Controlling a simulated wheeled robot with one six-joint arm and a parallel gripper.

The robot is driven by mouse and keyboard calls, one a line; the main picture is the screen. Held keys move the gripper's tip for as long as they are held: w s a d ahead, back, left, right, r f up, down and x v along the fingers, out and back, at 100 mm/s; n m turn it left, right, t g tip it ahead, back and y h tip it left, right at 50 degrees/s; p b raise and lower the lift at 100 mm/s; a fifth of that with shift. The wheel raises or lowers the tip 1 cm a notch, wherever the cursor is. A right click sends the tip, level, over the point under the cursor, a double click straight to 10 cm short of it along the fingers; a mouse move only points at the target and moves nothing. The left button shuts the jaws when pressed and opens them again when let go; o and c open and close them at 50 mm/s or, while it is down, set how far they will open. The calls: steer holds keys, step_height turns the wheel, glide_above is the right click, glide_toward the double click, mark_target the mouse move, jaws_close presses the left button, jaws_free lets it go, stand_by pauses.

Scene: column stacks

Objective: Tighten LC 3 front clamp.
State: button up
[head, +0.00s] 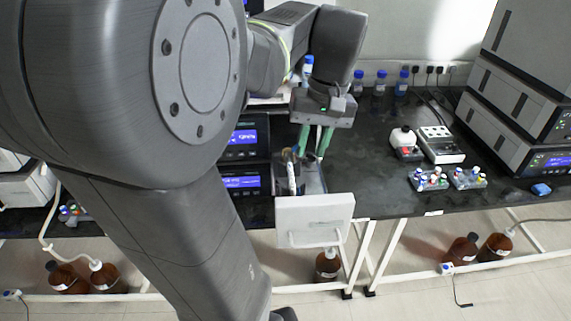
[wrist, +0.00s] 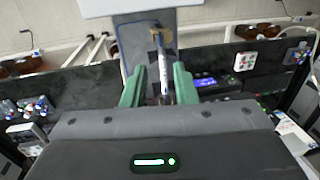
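An open drawer (head: 315,215) with a white front stands out from the bench, beside units with blue screens. In it is a slim upright column (head: 291,177), with a brownish clamp-like piece at one end. The wrist view shows the column (wrist: 163,72) and the brownish piece (wrist: 161,38) against the grey drawer tray (wrist: 128,45). My gripper (head: 313,152) points down over the drawer with its green fingers apart. In the wrist view my gripper (wrist: 156,78) has the column in line with its gap, nearer the right finger; contact cannot be told. I cannot read any LC 3 label.
Units with blue screens (head: 243,183) stand just left of the drawer. On the bench to the right are vial racks (head: 430,180), a white device (head: 440,145) and a tall instrument stack (head: 515,130). Blue-capped bottles (head: 380,83) stand at the back. Brown bottles (head: 328,266) stand below.

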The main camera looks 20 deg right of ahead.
steer(key=f, duration=0.4)
steer(key=a+f, duration=0.1)
steer(key=f, duration=0.3)
steer(key=a+f, duration=0.1)
steer(key=f, duration=0.3)
steer(key=shift+w+f, duration=0.1)
steer(key=shift+w, duration=0.1)
jaws_close()
